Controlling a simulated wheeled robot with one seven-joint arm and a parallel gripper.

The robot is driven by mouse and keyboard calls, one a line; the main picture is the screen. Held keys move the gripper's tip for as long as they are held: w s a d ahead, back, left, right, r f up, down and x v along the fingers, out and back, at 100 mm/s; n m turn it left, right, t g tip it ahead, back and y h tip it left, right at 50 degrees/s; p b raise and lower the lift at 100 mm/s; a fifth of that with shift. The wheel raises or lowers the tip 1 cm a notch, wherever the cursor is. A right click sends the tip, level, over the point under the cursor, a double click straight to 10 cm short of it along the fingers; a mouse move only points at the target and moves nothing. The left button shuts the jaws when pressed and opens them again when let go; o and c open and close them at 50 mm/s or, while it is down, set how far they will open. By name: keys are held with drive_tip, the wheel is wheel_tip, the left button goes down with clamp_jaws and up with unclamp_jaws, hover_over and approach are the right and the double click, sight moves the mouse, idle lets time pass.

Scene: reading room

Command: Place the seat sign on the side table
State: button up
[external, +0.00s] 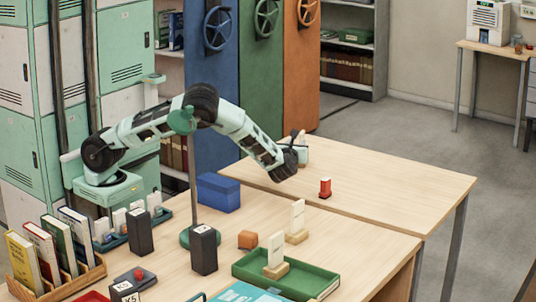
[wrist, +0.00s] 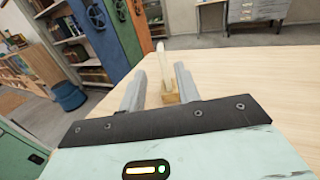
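My gripper (external: 302,150) is over the far left part of the rear table (external: 400,181). In the wrist view my gripper (wrist: 159,70) has its two grey fingers spread apart. A white upright sign on a wooden base (wrist: 171,98) shows between them, with a gap visible on the sides. In the external view that sign is mostly hidden by the gripper. Two similar white signs show: one on a wooden base (external: 297,222) on the front table, one (external: 276,250) in the green tray (external: 318,285). Which table is the side table is not marked.
The rear table's right side is clear.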

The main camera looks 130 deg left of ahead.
drive_tip(key=s+d+r+n+h, duration=0.1)
drive_tip(key=s+d+n+h, duration=0.75)
drive_tip(key=s, duration=0.45)
drive_tip(key=s+d+n+t+h, duration=0.3)
drive_tip(key=d+n, duration=0.3)
drive_tip(key=d, duration=0.6)
drive_tip(key=s+d+n+t+h, duration=0.4)
drive_tip(key=d+n, duration=0.2)
drive_tip(key=d, duration=0.7)
drive_tip(key=shift+s+f+n, duration=0.3)
drive_tip(key=shift+f+n, duration=0.05)
drive_tip(key=shift+f, duration=0.05)
drive_tip(key=shift+d+h, duration=0.1)
drive_tip(key=shift+h, duration=0.15)
